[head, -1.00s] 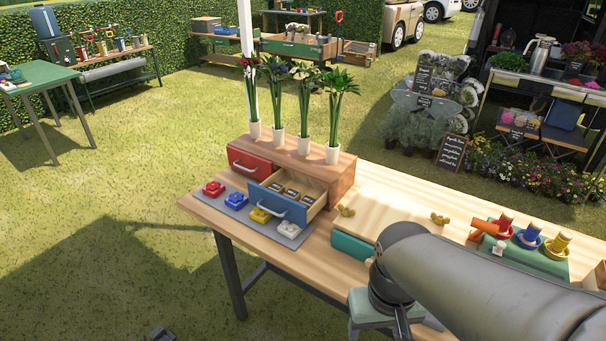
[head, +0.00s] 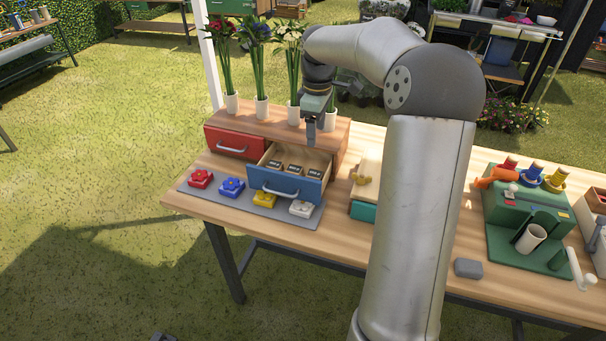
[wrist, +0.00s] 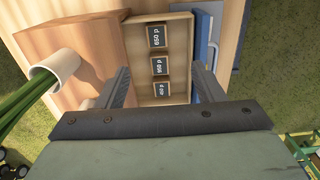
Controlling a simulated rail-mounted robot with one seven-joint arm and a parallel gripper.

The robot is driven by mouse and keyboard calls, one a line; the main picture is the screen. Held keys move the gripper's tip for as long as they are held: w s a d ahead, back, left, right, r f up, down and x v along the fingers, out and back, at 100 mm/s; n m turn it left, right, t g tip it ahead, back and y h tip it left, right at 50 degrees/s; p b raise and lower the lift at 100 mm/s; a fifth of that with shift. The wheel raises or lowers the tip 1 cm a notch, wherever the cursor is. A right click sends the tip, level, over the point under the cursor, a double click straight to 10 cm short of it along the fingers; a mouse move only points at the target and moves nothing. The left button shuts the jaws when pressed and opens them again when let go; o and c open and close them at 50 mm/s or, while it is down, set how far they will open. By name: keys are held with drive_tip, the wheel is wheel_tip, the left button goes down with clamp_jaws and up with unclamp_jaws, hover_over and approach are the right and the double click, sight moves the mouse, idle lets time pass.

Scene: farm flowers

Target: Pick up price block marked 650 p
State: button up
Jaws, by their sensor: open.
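In the wrist view, the price block marked 650 p (wrist: 156,36) is a small dark block with white writing at the top of the row. The block marked 950 p (wrist: 159,66) is in the middle and one that looks like 450 p (wrist: 161,89) is nearest my gripper. All three lie in the open blue-fronted drawer (head: 290,186), seen in the head view. My gripper (wrist: 160,88) is open and empty, its fingers spread on either side of the drawer's interior. In the head view my gripper (head: 310,135) hangs above the drawer's back right side, apart from the blocks.
The wooden drawer cabinet (head: 335,140) carries several white vases (head: 262,110) of flowers beside my gripper. A closed red drawer (head: 232,142) is left of the blue one. A grey mat (head: 265,210) with several coloured blocks lies in front. A green stand (head: 510,215) is at right.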

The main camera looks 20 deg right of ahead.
hover_over(315, 173)
drive_tip(key=f, duration=1)
drive_tip(key=shift+s+a, duration=0.15)
drive_tip(key=shift+s, duration=0.2)
drive_tip(key=shift+w+f+p, duration=0.15)
drive_tip(key=shift+f+p, duration=0.05)
drive_tip(key=shift+f, duration=1.1)
drive_tip(key=shift+w+f+p, duration=0.15)
drive_tip(key=shift+f+p, duration=0.05)
drive_tip(key=shift+f, duration=1.1)
drive_tip(key=c, duration=1.1)
